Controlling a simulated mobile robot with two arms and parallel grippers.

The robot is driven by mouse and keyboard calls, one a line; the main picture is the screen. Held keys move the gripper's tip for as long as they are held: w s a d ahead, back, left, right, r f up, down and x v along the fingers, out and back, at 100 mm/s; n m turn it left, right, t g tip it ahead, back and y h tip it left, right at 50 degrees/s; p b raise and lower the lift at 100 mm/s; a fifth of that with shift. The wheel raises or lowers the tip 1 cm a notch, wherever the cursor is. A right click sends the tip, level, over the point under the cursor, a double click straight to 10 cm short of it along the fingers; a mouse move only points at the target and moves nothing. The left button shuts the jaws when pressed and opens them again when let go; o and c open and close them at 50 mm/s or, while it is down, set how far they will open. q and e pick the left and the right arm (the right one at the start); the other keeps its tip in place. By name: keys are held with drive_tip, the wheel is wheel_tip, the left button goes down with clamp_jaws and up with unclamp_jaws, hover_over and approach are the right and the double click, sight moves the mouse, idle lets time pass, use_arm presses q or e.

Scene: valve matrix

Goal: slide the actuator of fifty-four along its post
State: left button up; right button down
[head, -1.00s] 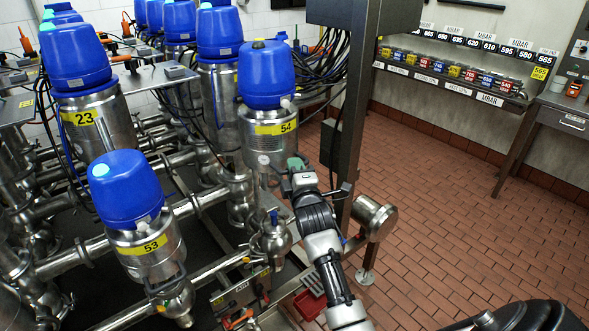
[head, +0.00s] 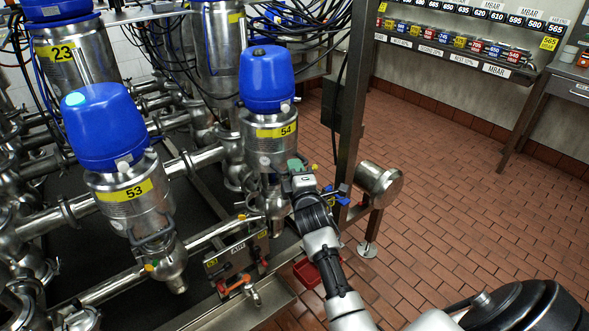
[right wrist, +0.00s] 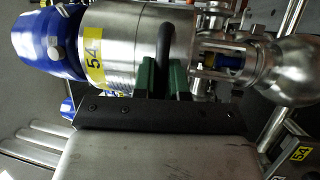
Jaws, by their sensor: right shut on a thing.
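The actuator of fifty-four (head: 266,130) is a steel cylinder with a blue cap and a yellow "54" label. It stands upright in the middle of the head view. My right gripper (head: 296,168) is at its lower right side. In the right wrist view the same actuator (right wrist: 121,40) lies across the top, blue cap at left. There the green fingers of my right gripper (right wrist: 163,76) are shut on a black handle (right wrist: 165,35) of the actuator. Steel rods and a rounded valve body (right wrist: 290,70) show beyond its lower end. My left gripper is not in view.
Actuator 53 (head: 126,190) stands at front left and actuator 23 (head: 78,60) behind it, among steel pipes. A steel column (head: 352,120) and a round steel end piece (head: 380,180) are close to my right arm. The tiled floor (head: 470,200) at right is clear.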

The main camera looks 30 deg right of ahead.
drive_tip(key=shift+f, duration=0.5)
drive_tip(key=c, duration=1.3)
unclamp_jaws()
drive_tip(key=shift+c, duration=0.2)
drive_tip(key=shift+o, duration=0.8)
drive_tip(key=shift+r, duration=0.15)
drive_tip(key=v, duration=1.1)
drive_tip(key=shift+b, duration=0.45)
drive_tip(key=shift+w, duration=0.1)
